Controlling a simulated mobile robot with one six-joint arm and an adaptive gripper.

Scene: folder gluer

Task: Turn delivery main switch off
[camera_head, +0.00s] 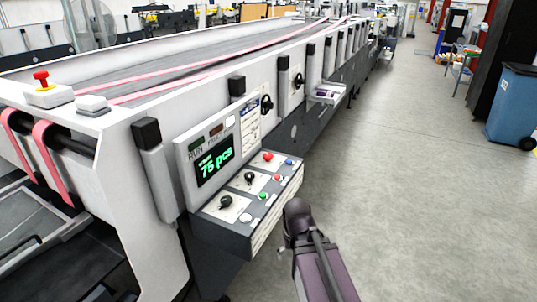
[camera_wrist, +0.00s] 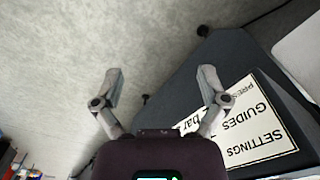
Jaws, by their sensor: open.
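The delivery control panel (camera_head: 245,205) stands on the near side of the machine, with a green display (camera_head: 215,167) reading "75 pcs". Its sloped face carries a rear black rotary knob (camera_head: 249,178) and a front black rotary knob (camera_head: 226,202). The lettering is too small to tell which is the main switch, or its setting. My gripper (camera_wrist: 163,80) is open and empty in the wrist view, fingers wide apart. A white label (camera_wrist: 262,125) on a dark surface shows beside and beyond its right finger. In the head view my arm is just right of the panel; the fingers are not clear.
Red (camera_head: 268,156), green (camera_head: 263,195) and other coloured buttons sit by the knobs. A red emergency button (camera_head: 41,77) is on the machine's top left. More black knobs (camera_head: 266,104) are on its side wall. Grey floor (camera_head: 400,190) is clear to the right; a blue bin (camera_head: 512,105) stands beyond.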

